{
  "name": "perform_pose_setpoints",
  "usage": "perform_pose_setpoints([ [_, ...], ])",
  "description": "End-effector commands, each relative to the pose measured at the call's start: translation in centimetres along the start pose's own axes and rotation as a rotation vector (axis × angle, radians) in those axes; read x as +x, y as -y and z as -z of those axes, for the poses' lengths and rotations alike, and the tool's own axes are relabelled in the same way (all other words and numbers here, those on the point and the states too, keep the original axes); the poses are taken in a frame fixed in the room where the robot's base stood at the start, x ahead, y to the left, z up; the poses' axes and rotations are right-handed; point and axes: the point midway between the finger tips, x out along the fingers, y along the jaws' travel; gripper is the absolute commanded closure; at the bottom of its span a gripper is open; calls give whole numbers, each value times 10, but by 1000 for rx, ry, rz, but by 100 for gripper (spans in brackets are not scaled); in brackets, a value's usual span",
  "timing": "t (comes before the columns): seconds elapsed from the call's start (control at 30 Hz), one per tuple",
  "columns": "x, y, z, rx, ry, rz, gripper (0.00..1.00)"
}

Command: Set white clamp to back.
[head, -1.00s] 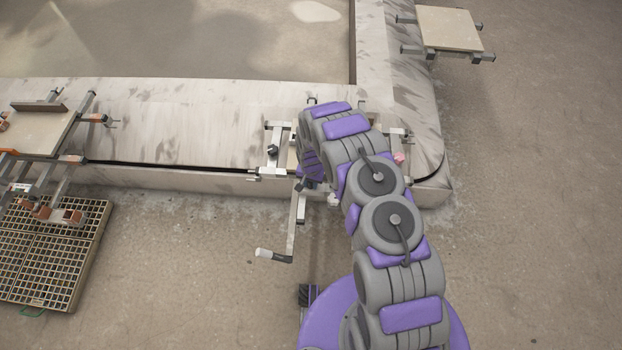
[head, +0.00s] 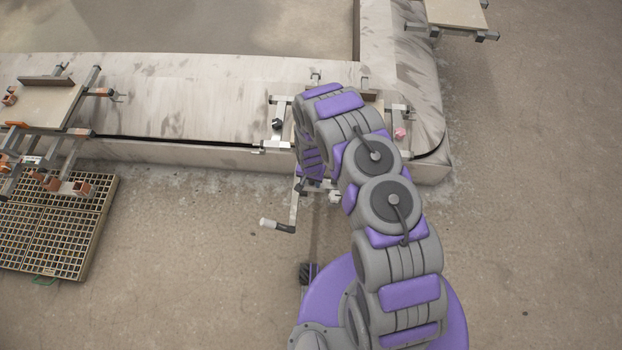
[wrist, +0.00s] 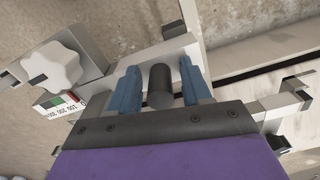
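In the wrist view the two blue fingers of my gripper (wrist: 160,68) stand apart on either side of a dark round peg (wrist: 160,90). Gaps show between the peg and both fingers. The white clamp shows by its white lobed knob (wrist: 52,66), left of the fingers, above a scale strip (wrist: 58,106) with red and green marks. In the head view a small white knob (head: 335,197) shows just beside my arm, at the near side of the ledge. My arm hides my gripper there, and much of the fixture around it.
A clamp with a black knob (head: 277,124) is left of my arm, and one with a pink knob (head: 400,133) is right. A crank with a white handle (head: 268,222) sticks out toward me. A grate (head: 50,232) lies at left. The floor in front is free.

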Motion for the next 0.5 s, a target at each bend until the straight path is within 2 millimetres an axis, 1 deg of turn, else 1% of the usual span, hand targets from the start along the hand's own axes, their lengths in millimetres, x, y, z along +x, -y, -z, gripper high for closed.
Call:
perform_pose_setpoints([
  [0.23,0,-1,2,2,-2,3,47],
  [0.33,-4,-1,2,3,-3,3,47],
  [0.43,-14,0,3,2,-4,4,47],
  [0.5,-26,1,3,1,-5,4,47],
])
